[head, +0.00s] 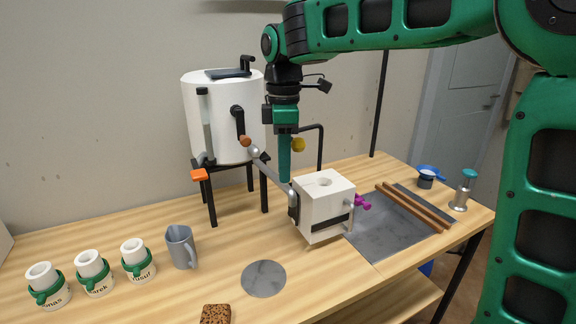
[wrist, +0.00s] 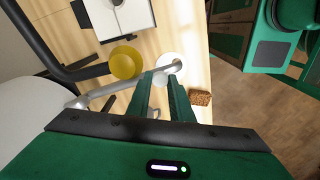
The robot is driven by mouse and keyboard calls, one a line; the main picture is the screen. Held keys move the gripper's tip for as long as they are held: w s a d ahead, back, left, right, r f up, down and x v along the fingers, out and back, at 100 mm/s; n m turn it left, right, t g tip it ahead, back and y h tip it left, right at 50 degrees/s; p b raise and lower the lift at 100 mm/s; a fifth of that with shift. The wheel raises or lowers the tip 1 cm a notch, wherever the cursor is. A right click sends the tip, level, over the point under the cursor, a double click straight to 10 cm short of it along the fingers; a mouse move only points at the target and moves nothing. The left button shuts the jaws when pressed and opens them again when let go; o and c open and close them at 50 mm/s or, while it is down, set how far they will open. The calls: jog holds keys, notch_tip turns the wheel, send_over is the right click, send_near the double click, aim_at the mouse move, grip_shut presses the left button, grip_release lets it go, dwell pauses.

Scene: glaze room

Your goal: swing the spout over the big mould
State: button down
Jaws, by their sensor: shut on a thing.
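The big mould (head: 312,211) is a white block with a round hole in its top and a dark band, standing on the table. The spout (head: 268,171) is a grey metal pipe running from the white tank (head: 222,135) toward the mould's left side. In the wrist view the spout (wrist: 112,88) ends in a bend above a pale disc, apart from the mould (wrist: 122,15). My gripper (head: 285,180) points down and is shut on the spout near its outer end; its green fingers (wrist: 162,82) show in the wrist view. The exact contact is partly hidden.
A yellow knob (head: 298,144) on a dark bent rod stands behind my gripper. A grey disc (head: 264,279), a grey jug (head: 181,247) and several small white moulds (head: 93,270) occupy the front left. A metal sheet (head: 385,234) with wooden rods lies right of the mould.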

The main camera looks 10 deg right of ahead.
jog(key=shift+w+r, duration=0.1)
jog(key=shift+r, duration=0.05)
jog(key=c, duration=1.6)
grip_release()
jog(key=shift+o, duration=0.2)
notch_tip(320, 180, up, 11)
jog(key=shift+f, duration=0.2)
